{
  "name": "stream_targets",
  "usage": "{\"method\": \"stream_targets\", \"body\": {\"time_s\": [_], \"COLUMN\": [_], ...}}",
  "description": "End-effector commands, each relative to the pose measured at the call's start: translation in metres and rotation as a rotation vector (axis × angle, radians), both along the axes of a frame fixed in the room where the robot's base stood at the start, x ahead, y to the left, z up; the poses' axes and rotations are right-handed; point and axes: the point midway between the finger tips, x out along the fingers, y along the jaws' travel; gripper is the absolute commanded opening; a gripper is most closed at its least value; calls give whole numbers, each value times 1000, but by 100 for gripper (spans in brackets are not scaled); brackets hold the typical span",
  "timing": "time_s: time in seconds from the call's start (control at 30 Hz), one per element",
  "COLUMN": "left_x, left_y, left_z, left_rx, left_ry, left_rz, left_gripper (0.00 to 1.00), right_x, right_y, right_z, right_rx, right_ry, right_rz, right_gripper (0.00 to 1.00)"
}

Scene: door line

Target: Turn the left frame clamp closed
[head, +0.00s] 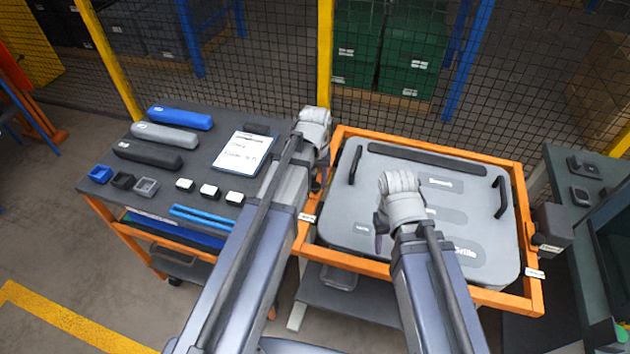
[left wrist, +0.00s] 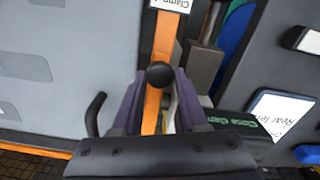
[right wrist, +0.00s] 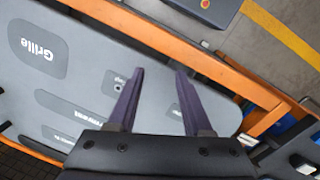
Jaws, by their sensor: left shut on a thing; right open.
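The left frame clamp shows in the left wrist view as a round black knob (left wrist: 160,74) in front of the orange frame's left rail (left wrist: 163,45), with a dark grey block (left wrist: 203,65) beside it. A white label (left wrist: 172,4) reading "Clamp" sits on the rail. My left gripper (left wrist: 158,84) is shut on the clamp's knob; its purple fingers stand on either side. In the head view my left gripper (head: 317,184) is at the frame's left edge, and my arm hides the clamp. My right gripper (head: 380,236) is open and empty above the grey door panel (head: 345,225).
The orange frame (head: 415,282) surrounds the panel, which has black handles. A right clamp block (head: 552,228) sits on the frame's right edge. A cart (head: 215,125) at left holds bars, small blocks and a paper sheet. A mesh fence (head: 250,75) closes the back.

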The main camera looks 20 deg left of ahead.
Motion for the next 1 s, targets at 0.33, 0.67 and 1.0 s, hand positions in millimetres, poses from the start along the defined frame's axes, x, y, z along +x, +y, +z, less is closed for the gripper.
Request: {"method": "stream_targets", "body": {"time_s": [0.33, 0.67, 1.0], "left_x": [0, 0, 0], "left_y": [0, 0, 0], "left_z": [0, 0, 0], "left_rx": [0, 0, 0], "left_ry": [0, 1, 1], "left_rz": [-1, -109, -410], "left_gripper": [0, 0, 0], "right_x": [0, 0, 0], "right_y": [0, 0, 0], "right_z": [0, 0, 0], "right_rx": [0, 0, 0], "right_ry": [0, 0, 0], "right_rz": [0, 0, 0], "right_gripper": [50, 50, 50]}}
